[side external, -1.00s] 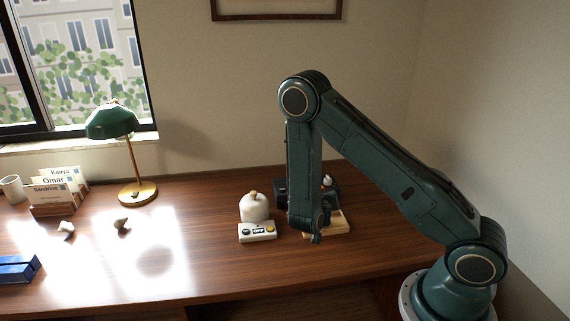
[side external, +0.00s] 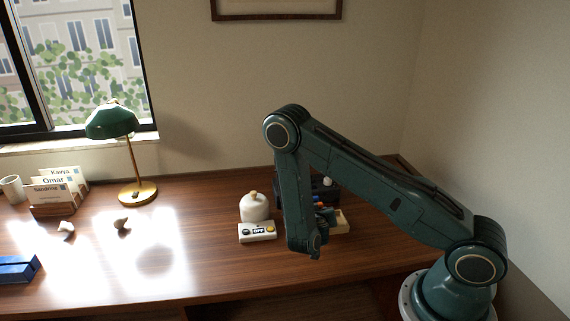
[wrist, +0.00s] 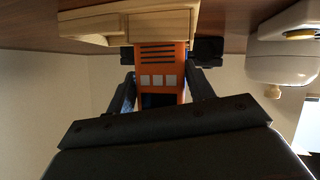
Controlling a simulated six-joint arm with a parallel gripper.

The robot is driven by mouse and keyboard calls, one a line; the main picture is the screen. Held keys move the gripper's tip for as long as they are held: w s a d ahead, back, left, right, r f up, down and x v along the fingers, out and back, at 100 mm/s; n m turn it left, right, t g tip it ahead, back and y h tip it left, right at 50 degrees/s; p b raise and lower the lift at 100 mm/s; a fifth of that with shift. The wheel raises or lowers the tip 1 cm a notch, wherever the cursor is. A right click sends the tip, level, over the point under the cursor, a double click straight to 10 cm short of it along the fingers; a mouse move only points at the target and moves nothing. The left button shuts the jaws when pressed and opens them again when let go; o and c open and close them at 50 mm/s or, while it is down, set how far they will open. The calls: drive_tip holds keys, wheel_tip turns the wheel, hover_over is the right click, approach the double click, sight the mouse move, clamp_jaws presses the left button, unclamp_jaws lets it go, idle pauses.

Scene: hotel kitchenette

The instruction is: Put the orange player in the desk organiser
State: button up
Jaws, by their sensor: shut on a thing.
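The orange player (wrist: 160,68), with dark stripes and pale squares on its face, is between the two fingers of my gripper (wrist: 165,52) in the wrist view. The fingers are shut on its sides. A dark box (side external: 326,189) at the back, partly behind my arm, looks like the desk organiser. Its inside is mostly hidden.
A pale wooden piece (side external: 343,222) lies right beside my gripper; it also shows in the wrist view (wrist: 160,25). A white-and-grey device with buttons (side external: 257,232) and a cream lidded pot (side external: 254,207) stand to the left. The desk's front right is clear.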

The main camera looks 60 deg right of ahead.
drive_tip(key=shift+f, duration=0.35)
drive_tip(key=shift+f, duration=0.1)
drive_tip(key=o, duration=1.1)
drive_tip(key=shift+v, duration=6.05)
drive_tip(key=shift+d, duration=0.1)
